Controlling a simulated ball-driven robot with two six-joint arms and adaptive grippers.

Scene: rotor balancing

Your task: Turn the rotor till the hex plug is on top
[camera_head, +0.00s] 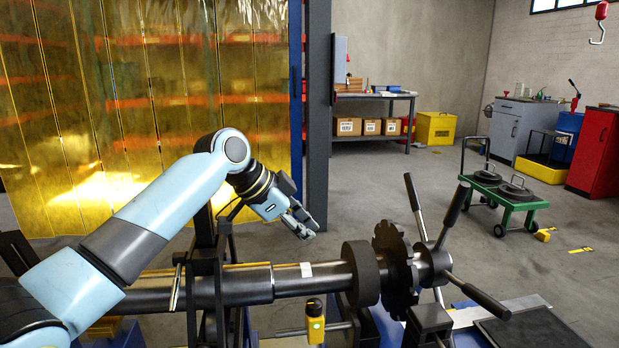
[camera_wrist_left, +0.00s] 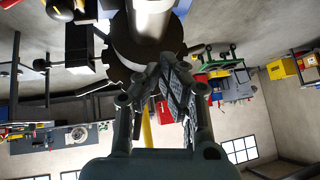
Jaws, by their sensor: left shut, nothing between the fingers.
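The rotor (camera_head: 245,284) lies level across the lower part of the head view, a dark steel shaft with a pale mark on its upper side. Toward its right end sit a thick disc (camera_head: 361,273), a notched disc (camera_head: 392,268) and a hub (camera_head: 433,264) with several bar handles. I cannot make out the hex plug. My left gripper (camera_head: 302,224) is shut and empty, above and behind the shaft, apart from it in the head view. In the left wrist view its fingers (camera_wrist_left: 160,80) are close together before the notched disc (camera_wrist_left: 123,60). My right gripper is not in view.
A dark upright stand (camera_head: 207,270) carries the shaft at left. A yellow-black device (camera_head: 315,318) stands in front of the shaft. A green cart (camera_head: 505,195) with round weights stands behind at right. A blue-edged post (camera_head: 317,120) rises behind my gripper. Open floor lies beyond.

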